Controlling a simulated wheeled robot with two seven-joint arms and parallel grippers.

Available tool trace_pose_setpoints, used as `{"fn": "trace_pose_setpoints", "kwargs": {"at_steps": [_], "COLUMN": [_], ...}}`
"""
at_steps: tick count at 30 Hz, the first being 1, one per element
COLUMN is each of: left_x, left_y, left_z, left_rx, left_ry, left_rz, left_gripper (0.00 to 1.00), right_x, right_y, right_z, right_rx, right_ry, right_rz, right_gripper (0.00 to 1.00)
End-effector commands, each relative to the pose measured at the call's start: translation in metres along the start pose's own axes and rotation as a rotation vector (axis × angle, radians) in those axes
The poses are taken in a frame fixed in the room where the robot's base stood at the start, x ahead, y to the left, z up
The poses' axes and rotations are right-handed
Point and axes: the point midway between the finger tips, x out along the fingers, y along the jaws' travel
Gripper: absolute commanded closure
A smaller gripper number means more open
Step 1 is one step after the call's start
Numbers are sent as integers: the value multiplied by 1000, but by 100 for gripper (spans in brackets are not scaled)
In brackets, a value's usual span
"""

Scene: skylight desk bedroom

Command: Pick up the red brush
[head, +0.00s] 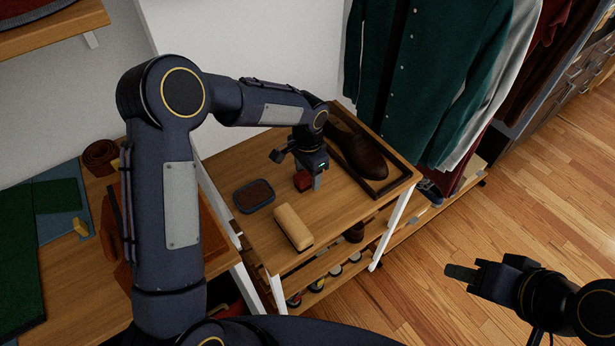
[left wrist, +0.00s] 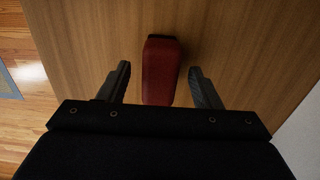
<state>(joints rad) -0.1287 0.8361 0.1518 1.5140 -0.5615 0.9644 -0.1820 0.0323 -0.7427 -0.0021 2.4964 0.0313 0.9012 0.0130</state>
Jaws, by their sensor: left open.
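The red brush (head: 302,181) lies on the small wooden table, partly hidden by my left gripper (head: 312,182) in the head view. In the left wrist view the brush (left wrist: 161,75) is a red block with a dark far end. It lies lengthwise between the two fingers of my left gripper (left wrist: 160,74). Those fingers are apart, with a gap on each side of the brush. My right gripper (head: 462,274) is over the floor at the lower right, away from the table; its finger gap is not clear.
The small table (head: 255,145) also holds a blue-rimmed dark oval tin (head: 254,196), a tan block (head: 293,227) and a brown shoe (head: 357,154) in a wooden tray (head: 402,182). A desk (head: 95,275) stands left. Clothes (head: 425,75) hang behind. Open floor (head: 460,220) lies right.

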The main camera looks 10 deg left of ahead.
Motion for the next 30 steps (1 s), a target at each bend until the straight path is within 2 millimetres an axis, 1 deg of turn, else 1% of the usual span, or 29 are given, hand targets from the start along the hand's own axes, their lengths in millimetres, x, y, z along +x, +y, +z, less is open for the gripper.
{"fn": "trace_pose_setpoints", "kwargs": {"at_steps": [3,8,9,21,30], "left_x": [7,7,7,6,3], "left_y": [0,0,0,0,0], "left_z": [0,0,0,0,0], "left_rx": [-1,-1,-1,0,-1], "left_ry": [-1,0,0,1,1], "left_rz": [1,0,0,0,-1], "left_gripper": [42,42,43,96,96], "right_x": [0,0,0,0,0], "right_y": [0,0,0,0,0], "right_z": [0,0,0,0,0], "right_rx": [0,0,0,0,0], "right_ry": [0,0,0,0,0], "right_rz": [0,0,0,0,0], "right_gripper": [64,64,64,64,64]}}
